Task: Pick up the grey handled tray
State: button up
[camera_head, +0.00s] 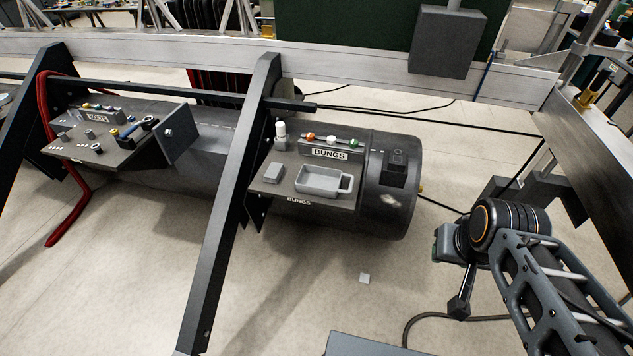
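The grey handled tray (323,189) lies on the small dark shelf labelled BUNGS, on the side of a large black cylindrical float. It is shallow and rectangular, with its small loop handle at its right end. My arm comes in from the lower right, well to the right of the tray and apart from it. A small dark end piece, seemingly my gripper (459,306), hangs below the arm's joint. Its fingers are too small and dark to tell open from shut. Nothing is seen touching the tray.
On the BUNGS shelf (262,187) are a grey block (273,172), a white-topped bottle (281,136) and coloured bungs. A slanted dark post (229,215) stands just left. A second loaded shelf (105,135) is farther left. Floor between arm and float is mostly clear.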

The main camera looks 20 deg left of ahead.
aim_at(313, 180)
jog(key=k, duration=0.55)
jog(key=u, duration=0.65)
jog(key=i, duration=0.55)
jog(key=u, duration=0.45)
jog(key=i, duration=1.05)
jog(key=z, duration=0.25)
